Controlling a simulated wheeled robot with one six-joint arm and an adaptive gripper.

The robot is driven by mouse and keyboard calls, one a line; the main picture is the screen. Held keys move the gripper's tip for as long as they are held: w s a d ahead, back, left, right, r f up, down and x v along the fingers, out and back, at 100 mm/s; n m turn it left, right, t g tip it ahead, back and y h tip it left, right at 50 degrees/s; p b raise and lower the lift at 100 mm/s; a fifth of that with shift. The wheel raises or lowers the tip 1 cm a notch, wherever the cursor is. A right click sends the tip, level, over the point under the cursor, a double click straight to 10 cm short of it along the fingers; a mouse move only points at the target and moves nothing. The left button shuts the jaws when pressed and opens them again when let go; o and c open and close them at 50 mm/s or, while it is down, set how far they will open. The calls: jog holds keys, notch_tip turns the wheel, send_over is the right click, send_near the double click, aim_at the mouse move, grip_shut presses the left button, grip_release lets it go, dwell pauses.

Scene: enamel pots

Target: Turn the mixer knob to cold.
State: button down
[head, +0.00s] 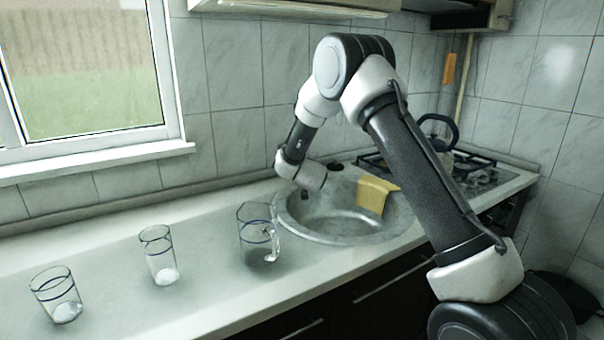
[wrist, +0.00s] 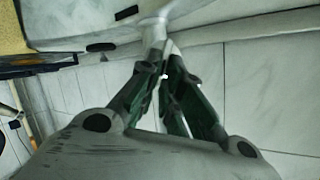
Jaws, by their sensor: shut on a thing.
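In the wrist view, my gripper (wrist: 160,48) is closed, its two green-and-dark fingers drawn together at the tips. The tips are on a pale, shiny piece at the mixer, which I take to be the mixer knob (wrist: 153,22). Only a small part of the knob shows, so its setting cannot be read. In the head view, my arm reaches over the back edge of the sink (head: 320,238), near the tiled wall. There my wrist hides the fingers and most of the mixer.
A yellow cloth (head: 374,195) hangs over the sink's right rim. A glass jug (head: 258,232) stands at the sink's left, with two glasses (head: 158,254) (head: 57,294) further left. A kettle (head: 440,140) stands on the hob at right. The wall is close behind.

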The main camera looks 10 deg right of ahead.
jog(key=shift+s+d+f+m+t+y, duration=0.15)
jog(key=shift+d+m+t+y, duration=0.1)
jog(key=shift+m, duration=0.4)
jog(key=shift+d+f+m+t+y, duration=0.15)
jog(key=shift+m+t+y, duration=0.1)
jog(key=shift+m, duration=0.4)
jog(key=c, duration=1.6)
grip_release()
jog(key=v, duration=1.2)
jog(key=shift+d, duration=0.1)
